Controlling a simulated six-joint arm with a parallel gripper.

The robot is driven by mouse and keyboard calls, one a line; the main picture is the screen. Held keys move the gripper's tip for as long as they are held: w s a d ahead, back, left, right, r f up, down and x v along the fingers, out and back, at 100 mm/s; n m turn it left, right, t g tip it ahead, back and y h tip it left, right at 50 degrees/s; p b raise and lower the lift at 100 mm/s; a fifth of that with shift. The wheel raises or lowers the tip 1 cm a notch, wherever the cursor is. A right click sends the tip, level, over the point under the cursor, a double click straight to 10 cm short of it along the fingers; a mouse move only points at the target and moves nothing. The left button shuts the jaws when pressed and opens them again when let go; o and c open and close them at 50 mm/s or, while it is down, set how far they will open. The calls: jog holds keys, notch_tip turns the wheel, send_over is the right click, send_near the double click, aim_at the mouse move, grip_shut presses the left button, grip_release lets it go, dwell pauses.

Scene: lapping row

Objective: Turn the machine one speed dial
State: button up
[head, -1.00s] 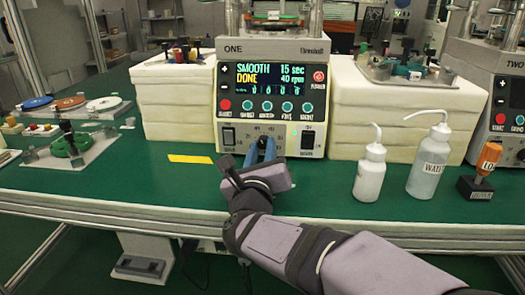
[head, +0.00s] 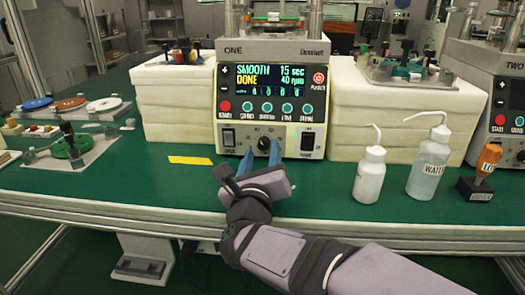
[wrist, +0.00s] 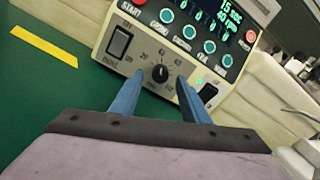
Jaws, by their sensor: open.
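Machine one (head: 230,128) stands at the middle back of the bench, with a lit screen reading SMOOTH 15 sec, DONE 40 rpm. Its speed dial (head: 264,144) is a black knob low on the front panel, between two black rocker switches. In the wrist view the dial (wrist: 160,73) shows between and beyond the blue fingertips, with number marks around it. My gripper (head: 259,157) is open and in front of the panel, its fingers apart. In the wrist view my gripper (wrist: 158,84) holds nothing, and the fingers do not appear to touch the dial.
White foam blocks (head: 176,110) flank the machine. A yellow strip (head: 190,160) lies on the green bench to the left. Two wash bottles, including the WATER bottle (head: 428,165), and an orange-handled tool (head: 487,160) stand to the right.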

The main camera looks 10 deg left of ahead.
jog(key=shift+s, duration=2.75)
jog(key=shift+f+m+b, duration=0.35)
jog(key=shift+m+b, duration=0.5)
jog(key=shift+m, duration=0.15)
jog(key=shift+m+b, duration=0.55)
jog(key=shift+m, duration=0.05)
jog(key=shift+r+m+b, duration=0.3)
jog(key=shift+m+b, duration=0.05)
jog(key=shift+m, duration=0.45)
jog(key=shift+w+b, duration=0.4)
jog(key=shift+w, duration=3.25)
